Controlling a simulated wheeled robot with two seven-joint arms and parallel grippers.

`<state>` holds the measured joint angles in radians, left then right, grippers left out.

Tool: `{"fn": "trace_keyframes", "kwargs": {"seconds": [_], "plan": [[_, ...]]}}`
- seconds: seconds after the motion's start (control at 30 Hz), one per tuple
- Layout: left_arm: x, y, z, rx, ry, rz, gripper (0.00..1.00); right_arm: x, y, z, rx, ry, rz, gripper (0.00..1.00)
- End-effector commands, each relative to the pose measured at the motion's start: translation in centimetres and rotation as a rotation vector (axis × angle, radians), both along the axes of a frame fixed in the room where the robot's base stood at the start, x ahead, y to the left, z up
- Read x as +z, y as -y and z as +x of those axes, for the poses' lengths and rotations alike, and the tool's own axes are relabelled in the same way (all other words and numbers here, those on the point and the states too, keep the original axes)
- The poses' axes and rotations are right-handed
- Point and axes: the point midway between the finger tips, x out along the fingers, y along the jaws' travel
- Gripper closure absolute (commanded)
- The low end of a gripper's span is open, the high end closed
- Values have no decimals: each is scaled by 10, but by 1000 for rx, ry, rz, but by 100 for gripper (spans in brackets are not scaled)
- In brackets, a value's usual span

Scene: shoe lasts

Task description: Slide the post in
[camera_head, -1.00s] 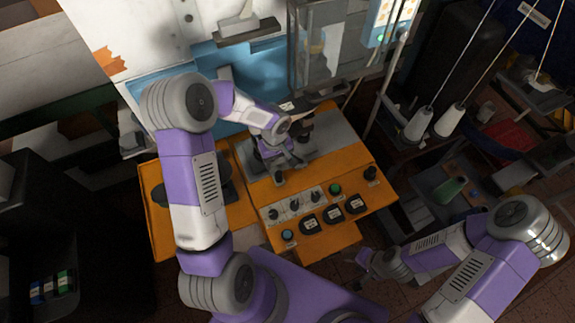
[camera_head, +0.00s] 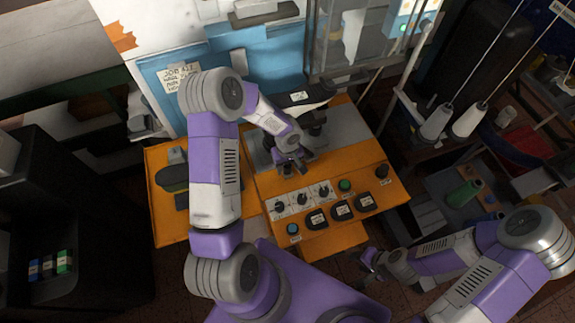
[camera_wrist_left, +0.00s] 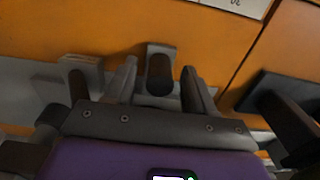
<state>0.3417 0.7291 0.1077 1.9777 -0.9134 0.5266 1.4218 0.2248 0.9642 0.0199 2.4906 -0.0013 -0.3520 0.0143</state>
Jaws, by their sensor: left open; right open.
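The post is a short dark round-ended peg on a grey block (camera_wrist_left: 160,75), seen in the left wrist view against the orange machine top. My left gripper (camera_wrist_left: 158,68) is open, with one finger on each side of the post; I cannot tell whether either touches it. In the head view my left gripper (camera_head: 292,164) is over the front edge of the grey plate on the orange machine (camera_head: 340,172) and mostly hides the post. A dark shoe last (camera_head: 305,96) with a white label stands behind it. My right gripper (camera_head: 372,264) is open and empty at the machine's front right.
Knobs (camera_head: 302,199), a green button (camera_head: 345,185) and dark labelled switches (camera_head: 342,210) line the front panel. A clear guard (camera_head: 345,40) stands behind. Thread cones (camera_head: 468,120) stand at the right. Another dark item (camera_head: 174,176) lies on the machine's left part.

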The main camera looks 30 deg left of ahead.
Motion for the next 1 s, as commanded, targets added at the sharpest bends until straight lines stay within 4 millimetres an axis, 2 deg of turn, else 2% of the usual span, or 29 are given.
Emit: {"fn": "trace_keyframes", "kwargs": {"seconds": [0.2, 0.23, 0.57, 0.87, 1.0], "plan": [[0, 0, 0, 0, 0, 0, 46, 0, 0, 0, 0, 0, 0, 57], [0, 0, 0, 0, 0, 0, 49, 0, 0, 0, 0, 0, 0, 57], [0, 0, 0, 0, 0, 0, 99, 0, 0, 0, 0, 0, 0, 57], [0, 2, 2, -3, 1, 0, 100, -1, 0, 0, 0, 0, 0, 57], [-1, 14, 13, -19, 4, 0, 100, -7, 0, 0, 0, 0, 0, 57]]}}
